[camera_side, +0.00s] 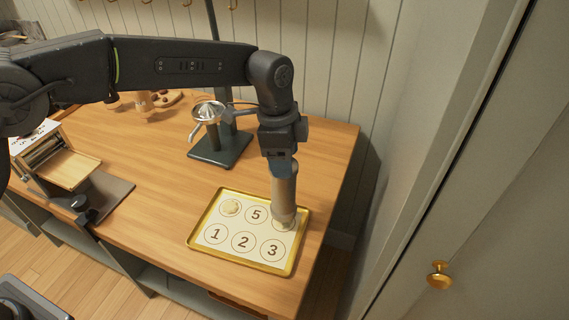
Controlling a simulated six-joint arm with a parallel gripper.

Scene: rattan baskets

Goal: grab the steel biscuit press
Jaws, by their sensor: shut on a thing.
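The steel biscuit press (284,195) is a cylinder standing about upright under my gripper (281,165). My gripper is shut on its upper end. The lower end of the press is over the back right spot of a gold-rimmed tray (190,238). I cannot tell whether it touches the tray, and that spot's number is covered. The tray shows printed circles with 1, 2, 3 and 5. A pale round biscuit (231,207) lies on the back left spot.
A dark stand (222,148) with a metal cone-shaped part on it is behind the tray. A roller machine with a wooden board (68,168) is at the left. Small jars (143,101) stand farther back. The table's right edge is close to the tray.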

